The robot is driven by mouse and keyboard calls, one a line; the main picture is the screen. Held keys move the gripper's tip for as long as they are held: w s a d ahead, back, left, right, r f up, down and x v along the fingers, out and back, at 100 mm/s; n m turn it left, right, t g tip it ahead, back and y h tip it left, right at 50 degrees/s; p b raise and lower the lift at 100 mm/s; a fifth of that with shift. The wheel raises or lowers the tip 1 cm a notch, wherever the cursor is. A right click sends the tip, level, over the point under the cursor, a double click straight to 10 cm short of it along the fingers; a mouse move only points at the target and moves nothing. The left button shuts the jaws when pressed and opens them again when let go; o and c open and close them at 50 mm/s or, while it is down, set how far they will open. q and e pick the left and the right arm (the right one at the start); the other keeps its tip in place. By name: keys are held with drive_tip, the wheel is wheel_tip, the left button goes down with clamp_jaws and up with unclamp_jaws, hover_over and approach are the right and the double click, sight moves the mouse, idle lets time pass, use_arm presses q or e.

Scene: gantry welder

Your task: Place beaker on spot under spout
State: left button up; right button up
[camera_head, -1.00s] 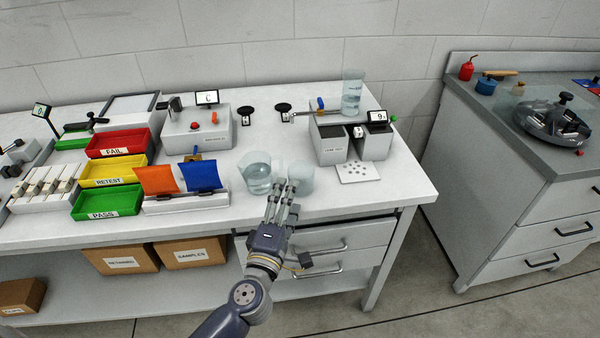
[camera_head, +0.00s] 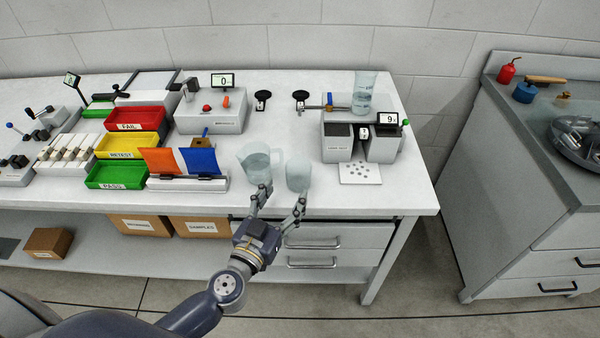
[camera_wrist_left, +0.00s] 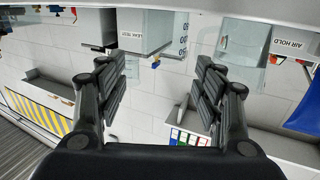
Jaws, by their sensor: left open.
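A clear beaker (camera_head: 298,176) stands upright near the bench's front edge. A larger pouring jug (camera_head: 257,163) with liquid stands just left of it. My left gripper (camera_head: 281,198) is in front of both, its fingers spread and empty; one finger is near the jug, the other near the beaker. The wrist view also shows the open fingers (camera_wrist_left: 160,85), with clear glass behind them. The spot under the spout is not clear to me. My right gripper is not in view.
Red, yellow and green trays (camera_head: 128,145) and orange and blue flags (camera_head: 180,161) stand left of the jug. A perforated plate (camera_head: 360,172) lies right of the beaker. Black round pads (camera_head: 263,97) are at the back. The bench middle behind the glassware is clear.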

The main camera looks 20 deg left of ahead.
sight(293, 177)
use_arm(q)
drive_tip(key=w, duration=0.4)
drive_tip(key=shift+d, duration=0.1)
drive_tip(key=shift+w+d, duration=0.1)
drive_tip(key=shift+w, duration=0.45)
drive_tip(key=w, duration=0.4)
drive_tip(key=shift+w+f, duration=0.2)
drive_tip(key=shift+w+d, duration=0.1)
drive_tip(key=shift+w, duration=0.15)
drive_tip(key=shift+c, duration=0.6)
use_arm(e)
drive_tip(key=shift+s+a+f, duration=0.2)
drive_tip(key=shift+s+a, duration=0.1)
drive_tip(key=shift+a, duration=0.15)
use_arm(q)
drive_tip(key=c, duration=0.7)
drive_tip(key=shift+r, duration=0.15)
